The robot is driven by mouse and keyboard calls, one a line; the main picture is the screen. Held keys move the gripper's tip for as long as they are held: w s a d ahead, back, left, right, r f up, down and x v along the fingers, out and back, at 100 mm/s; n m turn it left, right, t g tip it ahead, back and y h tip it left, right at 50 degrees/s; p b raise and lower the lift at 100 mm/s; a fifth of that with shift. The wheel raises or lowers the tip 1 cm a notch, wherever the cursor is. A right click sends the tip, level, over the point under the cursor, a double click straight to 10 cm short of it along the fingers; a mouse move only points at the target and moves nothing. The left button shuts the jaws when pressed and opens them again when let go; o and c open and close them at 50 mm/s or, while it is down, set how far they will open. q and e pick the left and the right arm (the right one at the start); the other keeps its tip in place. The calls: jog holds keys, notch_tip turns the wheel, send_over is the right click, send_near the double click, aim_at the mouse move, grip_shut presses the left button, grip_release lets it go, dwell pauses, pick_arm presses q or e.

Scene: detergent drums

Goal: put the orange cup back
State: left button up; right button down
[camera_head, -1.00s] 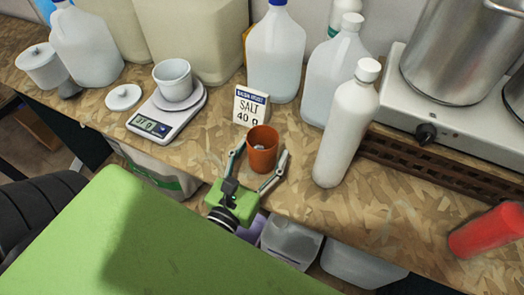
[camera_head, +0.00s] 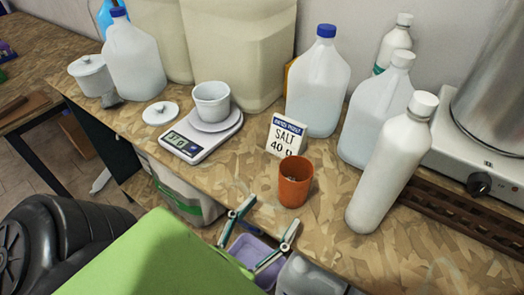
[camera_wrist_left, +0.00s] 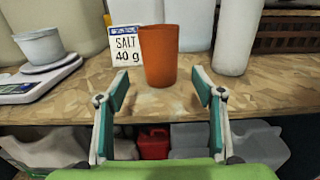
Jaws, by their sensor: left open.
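The orange cup (camera_head: 295,183) stands upright on the wooden worktop, in front of the small sign reading SALT 40 g (camera_head: 287,136). In the left wrist view the orange cup (camera_wrist_left: 158,56) stands ahead, between and beyond the two spread fingertips of my gripper (camera_wrist_left: 159,90). My right gripper is not in view.
A kitchen scale (camera_head: 203,133) bears a white pot (camera_head: 212,101), left of the sign. A white lid (camera_head: 161,113) lies beside it. A white bottle (camera_head: 393,165) stands close right of the cup, with jugs (camera_head: 318,82) behind. Bare worktop lies around the cup's front.

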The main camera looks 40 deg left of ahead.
pick_arm(q)
jog(key=shift+s+d, duration=0.1)
jog(key=shift+s, duration=1)
